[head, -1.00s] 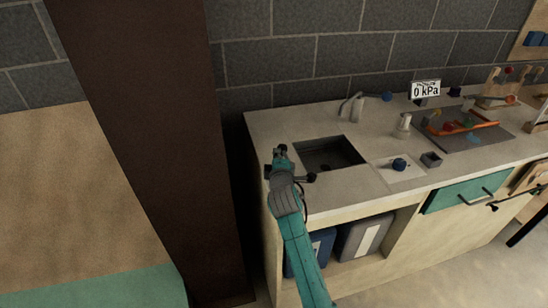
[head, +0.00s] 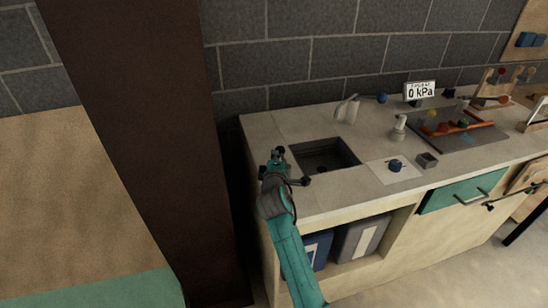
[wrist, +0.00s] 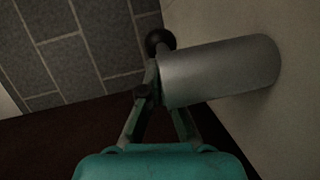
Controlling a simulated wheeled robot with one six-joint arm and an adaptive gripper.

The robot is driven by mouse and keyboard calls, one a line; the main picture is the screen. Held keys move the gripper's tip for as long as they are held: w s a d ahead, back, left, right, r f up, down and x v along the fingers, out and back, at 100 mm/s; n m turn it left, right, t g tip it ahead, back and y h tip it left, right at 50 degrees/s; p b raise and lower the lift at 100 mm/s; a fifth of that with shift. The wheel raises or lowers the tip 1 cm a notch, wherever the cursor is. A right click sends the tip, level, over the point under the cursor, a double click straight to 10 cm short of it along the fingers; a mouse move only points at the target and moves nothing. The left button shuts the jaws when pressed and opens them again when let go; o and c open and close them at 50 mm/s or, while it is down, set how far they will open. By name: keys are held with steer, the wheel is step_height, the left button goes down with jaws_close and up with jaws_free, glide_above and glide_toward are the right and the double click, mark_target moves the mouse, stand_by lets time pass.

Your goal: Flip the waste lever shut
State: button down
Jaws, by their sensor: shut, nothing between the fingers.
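In the wrist view, a dark ball knob (wrist: 159,40) shows at the end of a thick grey metal cylinder (wrist: 222,71). I take it for the waste lever's knob, but cannot tell how it joins or how the lever is set. My gripper (wrist: 153,88) is shut and empty, its tips close beside the cylinder's left end and below the knob. Whether they touch is unclear. In the head view my gripper (head: 278,153) appears at the left front of the sink (head: 318,142). The cylinder is not clearly visible there, and my arm hides part of the counter.
A tap (head: 347,109) stands behind the sink. A blue knob (head: 395,166) on a pale plate and a small grey box (head: 427,160) lie to its right. A dark brown post (head: 155,150) rises on the left. Blue (head: 318,248) and grey (head: 355,240) containers stand under the counter.

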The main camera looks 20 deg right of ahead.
steer(key=shift+w, duration=0.1)
steer(key=m+h, duration=0.1)
steer(key=d+m+g+h, duration=0.1)
steer(key=h, duration=0.1)
steer(key=m+g+h, duration=0.1)
steer(key=shift+w+d+m+h, duration=0.2)
steer(key=shift+d+m+h, duration=0.15)
steer(key=shift+m+h, duration=0.05)
steer(key=d+m+g+h, duration=0.1)
steer(key=g, duration=0.1)
steer(key=d+m+g+h, duration=0.1)
steer(key=m+g+h, duration=0.1)
steer(key=shift+r+m+h, duration=0.1)
steer(key=shift+m+h, duration=0.2)
steer(key=m+g+h, duration=0.1)
steer(key=g, duration=0.1)
steer(key=d+m+g+h, duration=0.1)
steer(key=m, duration=0.1)
steer(key=s+d+m+g, duration=0.1)
steer(key=g, duration=0.1)
steer(key=shift+s+g+h, duration=0.1)
steer(key=shift+g+h, duration=0.2)
steer(key=shift+h, duration=0.1)
steer(key=shift+s+d+m+g, duration=0.3)
steer(key=shift+d, duration=0.15)
steer(key=v, duration=1.2)
steer(key=shift+s+f, duration=0.1)
steer(key=shift+f, duration=0.15)
